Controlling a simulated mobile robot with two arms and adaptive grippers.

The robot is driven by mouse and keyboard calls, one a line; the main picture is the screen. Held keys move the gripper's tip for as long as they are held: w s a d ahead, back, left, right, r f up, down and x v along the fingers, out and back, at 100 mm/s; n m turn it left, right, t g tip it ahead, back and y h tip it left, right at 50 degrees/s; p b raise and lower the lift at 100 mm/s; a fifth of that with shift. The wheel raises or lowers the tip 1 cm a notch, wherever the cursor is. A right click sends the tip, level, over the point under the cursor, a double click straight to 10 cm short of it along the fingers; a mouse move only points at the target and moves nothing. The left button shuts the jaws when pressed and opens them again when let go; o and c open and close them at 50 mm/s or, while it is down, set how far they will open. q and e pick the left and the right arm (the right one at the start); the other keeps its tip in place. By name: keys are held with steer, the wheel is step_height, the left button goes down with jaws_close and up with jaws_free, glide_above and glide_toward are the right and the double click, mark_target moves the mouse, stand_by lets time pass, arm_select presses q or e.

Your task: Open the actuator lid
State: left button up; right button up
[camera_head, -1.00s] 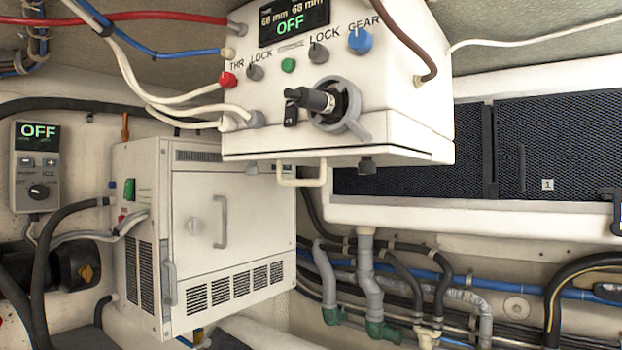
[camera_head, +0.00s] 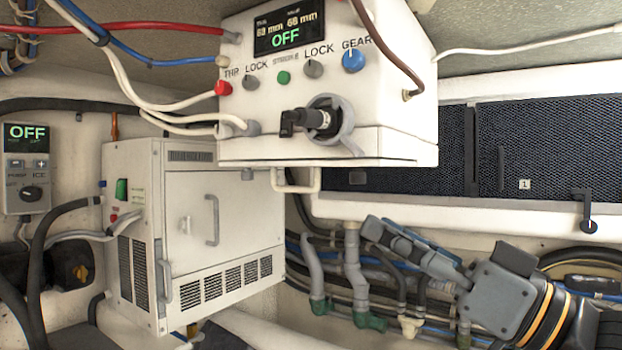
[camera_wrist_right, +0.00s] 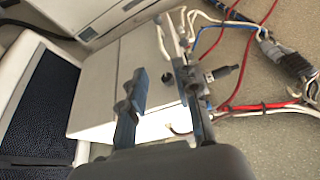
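The actuator is a white box (camera_head: 230,110) hanging at the top centre of the head view. Its display reads OFF, above a row of knobs and a black-handled grey rotary fitting (camera_head: 322,122). A seam sets off its lower part, and a white U-shaped handle (camera_head: 297,188) hangs below the front edge. I see no open gap at the seam. My right gripper (camera_head: 370,228) is below and right of the box, pointing left, apart from the handle. In the right wrist view, the fingers (camera_wrist_right: 160,72) are spread and empty before a white box surface (camera_wrist_right: 100,85). My left gripper is out of view.
A white cabinet (camera_head: 190,215) with a grey handle stands at lower left. A small OFF controller (camera_head: 27,168) is on the left wall. Hoses and pipes (camera_head: 352,280) run along the back wall. Dark mesh panels (camera_head: 550,140) are at right. Cables hang left of the actuator.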

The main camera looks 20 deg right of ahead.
mark_target(310, 189)
steer(key=p+x, duration=0.7)
steer(key=x, duration=0.4)
steer(key=shift+a+r, duration=0.1)
steer(key=shift+r, duration=0.1)
steer(key=shift+w+a+r, duration=0.1)
steer(key=shift+w+a, duration=0.2)
steer(key=shift+w, duration=0.15)
jaws_close()
